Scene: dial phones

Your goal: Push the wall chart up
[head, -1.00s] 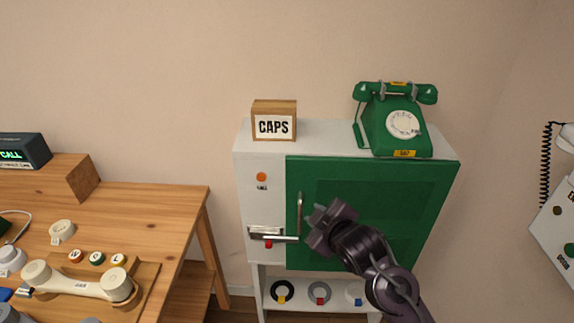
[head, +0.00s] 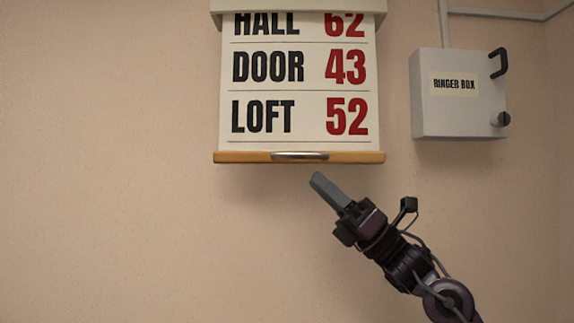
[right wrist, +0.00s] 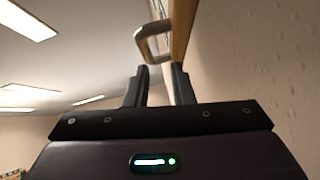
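The wall chart (head: 300,90) hangs on the wall in the head view, pulled down from a pale housing (head: 298,8) at the top edge. Rows reading HALL 62, DOOR 43 and LOFT 52 show; anything higher is hidden. A wooden bar (head: 235,158) with a metal handle (head: 300,156) runs along its bottom edge. My right gripper (head: 317,180) is just below the bar, slightly right of the handle, pointing up and left. In the right wrist view its fingers (right wrist: 160,70) are apart and empty, with the handle (right wrist: 153,42) just beyond the tips. My left gripper is out of view.
A grey ringer box (head: 460,95) with a dark hook and a knob is on the wall right of the chart. A pipe (head: 490,13) runs from it along the top. The wall left of and below the chart is bare.

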